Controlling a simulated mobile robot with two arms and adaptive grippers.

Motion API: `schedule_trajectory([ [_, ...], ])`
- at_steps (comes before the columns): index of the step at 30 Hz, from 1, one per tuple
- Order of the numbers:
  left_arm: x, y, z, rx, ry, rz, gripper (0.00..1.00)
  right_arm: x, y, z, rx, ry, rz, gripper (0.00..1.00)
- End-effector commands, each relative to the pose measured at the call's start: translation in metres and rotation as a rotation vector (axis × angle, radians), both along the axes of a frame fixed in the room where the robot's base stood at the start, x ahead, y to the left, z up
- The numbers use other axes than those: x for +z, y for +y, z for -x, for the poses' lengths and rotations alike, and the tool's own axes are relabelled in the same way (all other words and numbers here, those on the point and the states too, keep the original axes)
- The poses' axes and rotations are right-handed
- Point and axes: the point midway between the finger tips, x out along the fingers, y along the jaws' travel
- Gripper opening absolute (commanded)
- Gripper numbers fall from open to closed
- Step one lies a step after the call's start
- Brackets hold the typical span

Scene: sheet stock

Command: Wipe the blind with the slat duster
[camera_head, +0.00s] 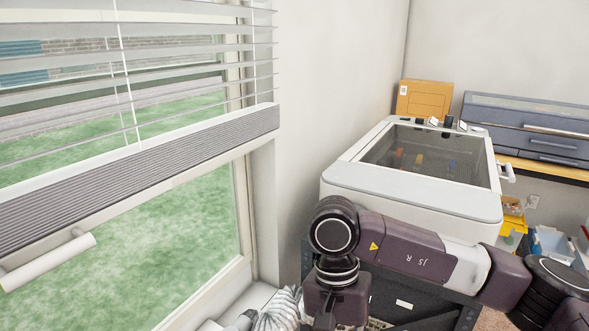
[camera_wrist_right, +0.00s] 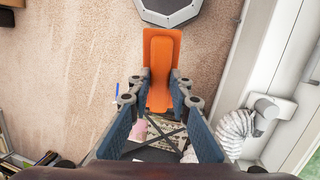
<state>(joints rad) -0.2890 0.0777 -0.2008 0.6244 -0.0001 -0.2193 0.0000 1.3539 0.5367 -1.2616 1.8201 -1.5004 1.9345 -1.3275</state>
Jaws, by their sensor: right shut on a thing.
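The white horizontal-slat blind (camera_head: 130,165) hangs across the window at the left of the head view. Its upper slats are spread and its lower slats are stacked in a thick band above the bare lower glass. My right arm crosses the lower middle of the head view, its wrist pointing down; its fingertips are out of that frame. In the right wrist view my right gripper (camera_wrist_right: 160,95) is shut on an orange piece (camera_wrist_right: 161,58), which looks like the slat duster. The piece sticks out beyond the fingers, well away from the blind. My left gripper is not in view.
A white machine with a dark glass lid (camera_head: 352,178) stands behind my right arm. A white corrugated hose (camera_wrist_right: 236,130) lies beside the window wall. A blue-grey drawer unit (camera_head: 530,128) and a cardboard box (camera_head: 424,98) are at the back right. Carpet (camera_wrist_right: 80,50) is open below.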

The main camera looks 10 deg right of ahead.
Motion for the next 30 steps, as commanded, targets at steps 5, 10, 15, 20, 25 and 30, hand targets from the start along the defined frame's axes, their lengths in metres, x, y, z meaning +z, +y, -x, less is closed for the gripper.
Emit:
schedule_trajectory([
  [5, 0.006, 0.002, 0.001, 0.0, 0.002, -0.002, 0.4, 0.019, 0.033, -0.022, -0.291, 0.145, 0.018, 0.0],
  [10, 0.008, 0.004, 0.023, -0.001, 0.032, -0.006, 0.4, 0.036, 0.051, -0.04, -0.537, 0.268, 0.002, 0.0],
  [15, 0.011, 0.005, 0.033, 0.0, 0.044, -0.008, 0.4, 0.056, 0.069, -0.061, -0.81, 0.411, -0.051, 0.0],
  [20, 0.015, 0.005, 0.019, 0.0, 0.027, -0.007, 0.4, 0.075, 0.083, -0.082, -1.072, 0.547, -0.148, 0.0],
  [25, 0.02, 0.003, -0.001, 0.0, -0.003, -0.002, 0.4, 0.097, 0.093, -0.104, -1.324, 0.672, -0.286, 0.0],
  [30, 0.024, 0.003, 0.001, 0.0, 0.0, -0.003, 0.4, 0.121, 0.099, -0.128, -1.553, 0.779, -0.463, 0.0],
])
